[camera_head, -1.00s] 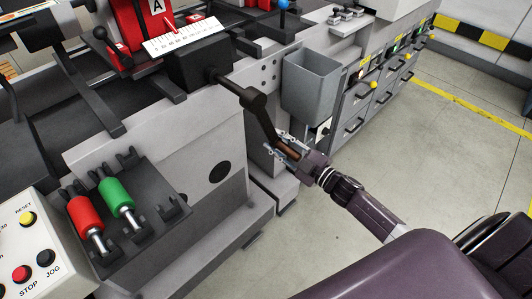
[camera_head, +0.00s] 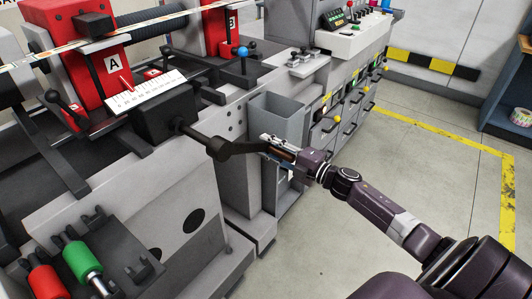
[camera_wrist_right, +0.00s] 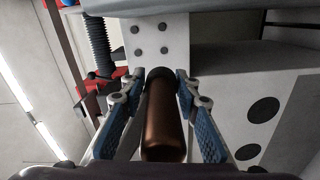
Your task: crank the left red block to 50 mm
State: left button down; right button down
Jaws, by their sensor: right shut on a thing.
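The left red block (camera_head: 112,65), marked A, stands upright on the machine at the upper left. A white scale (camera_head: 146,92) with a red pointer lies in front of it; its numbers are too small to read. A black crank arm (camera_head: 232,149) comes out of a dark box (camera_head: 165,110) below the scale and points right, near level. My right gripper (camera_head: 272,143) is shut on the brown crank handle (camera_head: 282,153) at its end. In the right wrist view the handle (camera_wrist_right: 163,120) lies between the blue-padded fingers. My left gripper is not in view.
A second red block (camera_head: 216,28), marked B, stands further back. A grey bin (camera_head: 278,118) is just behind the crank handle. Red (camera_head: 47,283) and green (camera_head: 82,260) rollers sit at the lower left. Open floor (camera_head: 430,175) lies to the right.

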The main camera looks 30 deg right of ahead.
jog(key=shift+d+r, duration=0.15)
jog(key=shift+r, duration=0.1)
jog(key=c, duration=1.7)
grip_release()
jog(key=shift+c, duration=0.2)
jog(key=shift+f, duration=0.1)
jog(key=shift+s+d+f, duration=0.1)
jog(key=shift+s, duration=0.35)
jog(key=v, duration=1.1)
jog(key=shift+s, duration=0.1)
